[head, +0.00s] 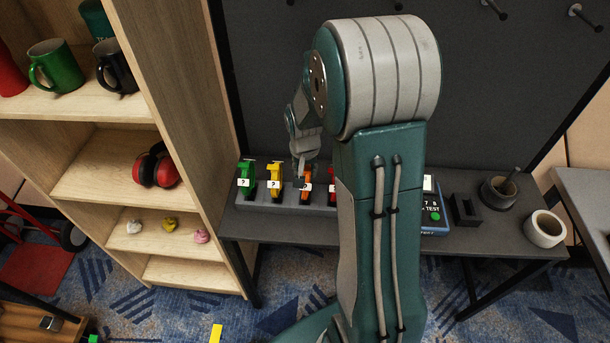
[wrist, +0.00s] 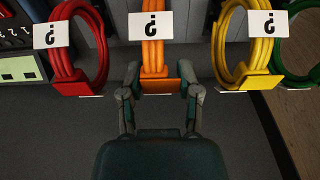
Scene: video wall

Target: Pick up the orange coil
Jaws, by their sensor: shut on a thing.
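The orange coil (wrist: 153,55) hangs in the middle of the wrist view with a white question-mark tag on it. My gripper (wrist: 160,82) has one finger on each side of the coil's lower orange part and is shut on it. In the head view the orange coil (head: 306,174) is in the row on the grey bench, with my gripper (head: 302,168) at it. The coil still stands in line with its neighbours. My arm hides part of the row to the right.
A red coil (wrist: 80,45) and a yellow coil (wrist: 243,45) stand close on either side, and a green coil (wrist: 295,62) is beyond the yellow one. The bench (head: 270,226) also bears a blue tester (head: 434,212) and a roll of tape (head: 544,230). A wooden shelf (head: 185,130) stands left.

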